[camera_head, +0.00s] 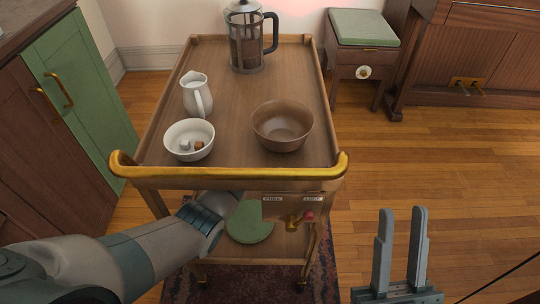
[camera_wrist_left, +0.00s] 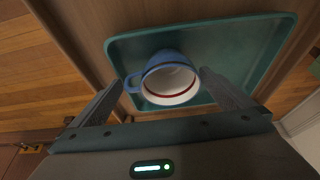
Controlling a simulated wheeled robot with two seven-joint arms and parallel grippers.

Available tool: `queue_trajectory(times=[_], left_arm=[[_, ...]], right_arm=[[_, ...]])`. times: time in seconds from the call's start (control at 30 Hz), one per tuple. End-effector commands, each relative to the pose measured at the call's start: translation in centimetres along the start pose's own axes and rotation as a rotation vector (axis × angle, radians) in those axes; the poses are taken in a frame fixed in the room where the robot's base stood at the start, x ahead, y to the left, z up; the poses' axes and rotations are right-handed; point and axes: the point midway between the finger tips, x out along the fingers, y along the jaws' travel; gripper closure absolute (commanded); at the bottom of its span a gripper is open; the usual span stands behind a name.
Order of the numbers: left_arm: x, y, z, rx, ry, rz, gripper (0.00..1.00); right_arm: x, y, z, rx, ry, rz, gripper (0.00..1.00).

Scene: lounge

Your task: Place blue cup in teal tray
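The blue cup (camera_wrist_left: 167,76) shows in the left wrist view, with its pale mouth towards the camera and its handle on the left. The teal tray (camera_wrist_left: 240,52) is behind it, and the cup overlaps its near part. I cannot tell whether the cup rests on the tray. My left gripper (camera_wrist_left: 162,80) has its fingers wide apart, one on each side of the cup, with no clear grip. In the head view the left gripper, cup and tray are hidden at the trolley's front. My right gripper (camera_head: 402,235) is open and empty, over the floor at right.
The wooden trolley (camera_head: 236,92) carries a white jug (camera_head: 196,95), a white bowl (camera_head: 189,139), a brown bowl (camera_head: 283,126) and a French press (camera_head: 246,38). Its gold rail (camera_head: 232,178) is above my left forearm. A round green thing (camera_head: 250,224) is on the lower shelf.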

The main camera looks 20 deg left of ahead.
Motion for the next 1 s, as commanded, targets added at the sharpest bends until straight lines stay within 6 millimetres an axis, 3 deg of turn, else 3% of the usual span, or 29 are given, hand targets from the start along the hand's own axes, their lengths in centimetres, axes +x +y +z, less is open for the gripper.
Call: queue_trajectory(times=[0.23,0.4,0.63,1.0], left_arm=[[-0.4,0.0,-0.2,0.000,0.002,0.001,0.00],[-2.0,0.1,-0.3,0.000,0.002,0.002,0.00],[-5.9,0.1,-0.4,0.000,0.003,0.002,0.00],[-7.5,0.0,4.8,0.000,-0.001,0.000,0.00]], right_arm=[[0.0,0.0,0.0,0.000,0.001,0.000,0.69],[0.3,-0.3,0.4,0.004,-0.044,-0.001,0.69],[-2.9,-2.5,3.1,0.054,-0.282,0.001,0.69],[-5.0,-1.8,8.4,0.058,-0.581,0.014,0.69]])
